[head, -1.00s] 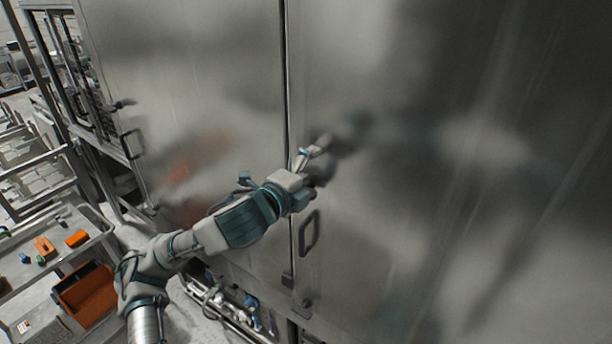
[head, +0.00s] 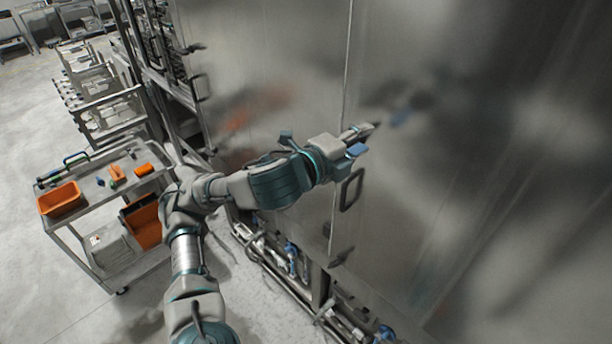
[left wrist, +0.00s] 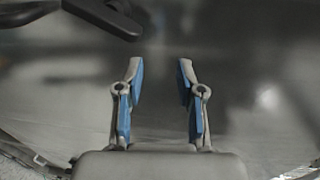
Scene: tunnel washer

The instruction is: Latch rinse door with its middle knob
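The rinse door (head: 450,200) is the large steel panel right of a thin vertical seam. It looks flush with the panel on its left. A dark loop handle (head: 352,188) is on the door near the seam. A dark lower knob (head: 341,257) sits at the seam below it. I cannot make out the middle knob; my left gripper and arm may hide it. My left gripper (head: 364,140) is in front of the door above the handle. In the left wrist view its blue-padded fingers (left wrist: 160,85) are apart with nothing between them. My right gripper is not in view.
A cart (head: 75,228) with orange bins stands at the left, with racks (head: 105,112) behind it. Pipes and valves (head: 290,262) run under the doors. A dark bar (left wrist: 105,15) crosses the top left of the left wrist view. Grey floor is clear at the lower left.

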